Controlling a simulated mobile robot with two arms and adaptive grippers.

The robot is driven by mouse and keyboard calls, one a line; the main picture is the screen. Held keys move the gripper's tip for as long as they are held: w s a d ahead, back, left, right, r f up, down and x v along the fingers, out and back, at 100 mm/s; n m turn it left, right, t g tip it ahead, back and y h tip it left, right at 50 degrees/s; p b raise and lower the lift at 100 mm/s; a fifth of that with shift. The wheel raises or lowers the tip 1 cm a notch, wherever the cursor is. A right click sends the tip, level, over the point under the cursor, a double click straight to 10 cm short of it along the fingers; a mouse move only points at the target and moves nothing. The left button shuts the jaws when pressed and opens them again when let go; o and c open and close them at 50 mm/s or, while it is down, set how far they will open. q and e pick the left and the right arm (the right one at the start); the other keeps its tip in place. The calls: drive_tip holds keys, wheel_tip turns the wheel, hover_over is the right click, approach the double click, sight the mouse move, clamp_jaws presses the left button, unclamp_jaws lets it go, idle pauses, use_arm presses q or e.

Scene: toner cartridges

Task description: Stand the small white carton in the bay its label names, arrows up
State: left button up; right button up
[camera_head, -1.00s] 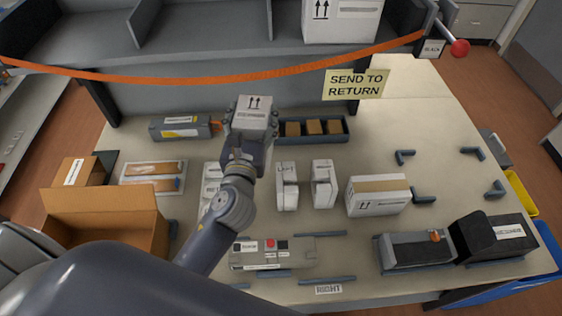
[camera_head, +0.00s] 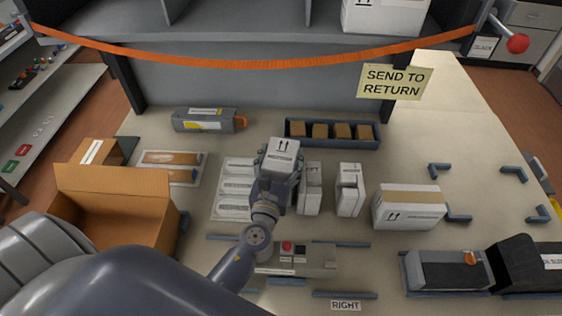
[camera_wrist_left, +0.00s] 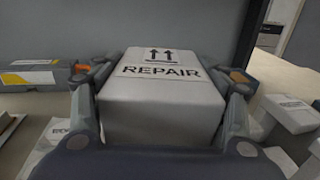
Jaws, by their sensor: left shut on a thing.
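The small white carton (camera_head: 281,157) is in my left gripper (camera_head: 279,167), above the middle of the table. In the left wrist view the carton (camera_wrist_left: 162,105) shows a face with two arrows and the word REPAIR. Both fingers of the gripper are shut on its sides. The arrows point away from the wrist, toward the rack. The grey rack (camera_head: 255,92) stands behind, with dividers making bays on its shelf. My right gripper is not in view.
An orange strap (camera_head: 260,63) hangs across the rack front, with a SEND TO RETURN sign (camera_head: 394,82). White cartons (camera_head: 350,189) stand right of the gripper. A long tray of brown blocks (camera_head: 331,143) lies behind it. An open cardboard box (camera_head: 112,215) stands left.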

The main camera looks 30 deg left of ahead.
use_arm(q)
drive_tip(key=shift+r, duration=0.15)
drive_tip(key=shift+f, duration=0.2)
drive_tip(key=o, duration=2)
drive_tip(key=shift+c, duration=0.2)
